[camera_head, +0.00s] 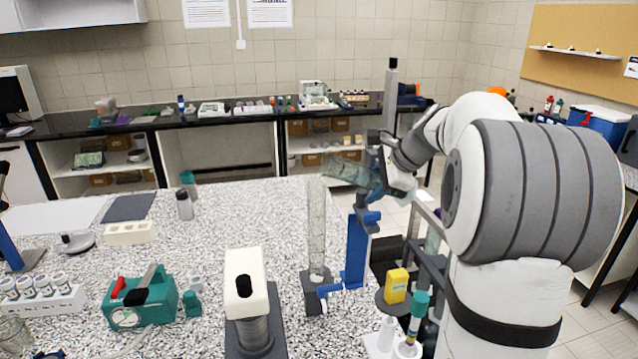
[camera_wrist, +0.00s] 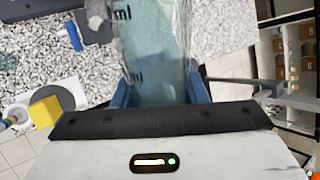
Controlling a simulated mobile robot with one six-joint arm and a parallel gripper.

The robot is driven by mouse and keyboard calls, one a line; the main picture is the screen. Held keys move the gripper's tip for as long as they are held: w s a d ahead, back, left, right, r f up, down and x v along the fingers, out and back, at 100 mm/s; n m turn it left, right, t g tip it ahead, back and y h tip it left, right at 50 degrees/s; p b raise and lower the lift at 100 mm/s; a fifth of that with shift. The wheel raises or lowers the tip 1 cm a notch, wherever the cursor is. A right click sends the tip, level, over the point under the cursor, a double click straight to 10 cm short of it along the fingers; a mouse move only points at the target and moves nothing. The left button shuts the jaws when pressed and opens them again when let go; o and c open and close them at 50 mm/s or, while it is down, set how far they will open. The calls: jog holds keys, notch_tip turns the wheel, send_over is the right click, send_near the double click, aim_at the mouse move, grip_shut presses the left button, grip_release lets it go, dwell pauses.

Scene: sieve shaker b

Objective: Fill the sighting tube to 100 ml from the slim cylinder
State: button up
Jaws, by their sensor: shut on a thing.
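The sighting tube (camera_head: 317,225) is a tall clear tube standing upright on a dark base near the counter's right edge. I cannot read a liquid level or marks in it. My gripper (camera_head: 380,170) is shut on the slim cylinder (camera_head: 347,172), a clear graduated vessel with bluish liquid. The cylinder is tilted to the left, its mouth end close to the tube's top; I cannot tell whether liquid is flowing. In the wrist view the blue fingers (camera_wrist: 160,95) clasp the cylinder (camera_wrist: 153,50), with "ml" print visible. Its mouth is out of that view.
A blue upright stand (camera_head: 356,250) is right beside the tube. A white-topped device (camera_head: 244,285) and a teal box with a red part (camera_head: 140,303) stand on the speckled counter (camera_head: 255,212). A yellow container (camera_head: 397,286) is at the lower right. The counter's middle is fairly clear.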

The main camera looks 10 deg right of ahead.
aim_at(377, 170)
jog(key=shift+d+r+h+p, duration=0.2)
jog(key=shift+r+h+p, duration=0.25)
jog(key=shift+r, duration=0.2)
dwell(0.5)
jog(key=shift+r+n+h+p, duration=0.4)
jog(key=shift+r+h+p, duration=0.45)
jog(key=shift+r+p, duration=0.05)
dwell(1.0)
jog(key=shift+r, duration=0.15)
dwell(0.4)
jog(key=shift+w, duration=0.1)
dwell(0.3)
jog(key=shift+r, duration=0.15)
jog(key=shift+h+p, duration=0.3)
jog(key=shift+r, duration=0.15)
dwell(0.6)
